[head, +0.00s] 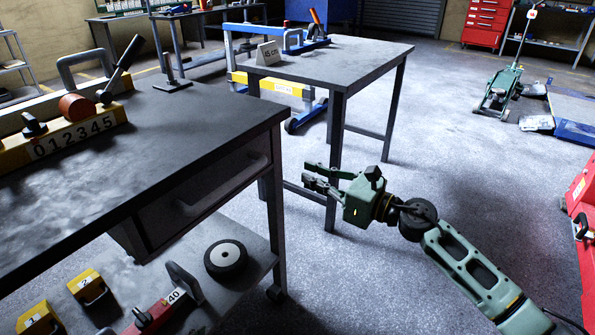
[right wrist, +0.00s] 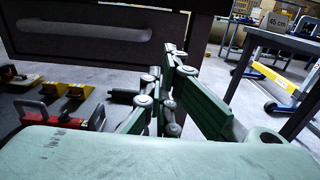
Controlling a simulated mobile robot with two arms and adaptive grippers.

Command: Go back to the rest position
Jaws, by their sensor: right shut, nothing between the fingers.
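My right gripper (head: 322,180) is green and reaches in from the lower right in the head view. It hangs in free air to the right of the near workbench (head: 200,120), apart from it and holding nothing. In the right wrist view its fingers (right wrist: 172,85) are shut and point toward the drawer front (right wrist: 90,45) of the bench. My left gripper is in neither view.
A second table (head: 345,62) with a "45 cm" sign (head: 268,54) stands behind the gripper. A black wheel (head: 226,257) lies on the near bench's lower shelf. A red cabinet (head: 582,225) is at the right edge. Open floor (head: 460,150) lies between.

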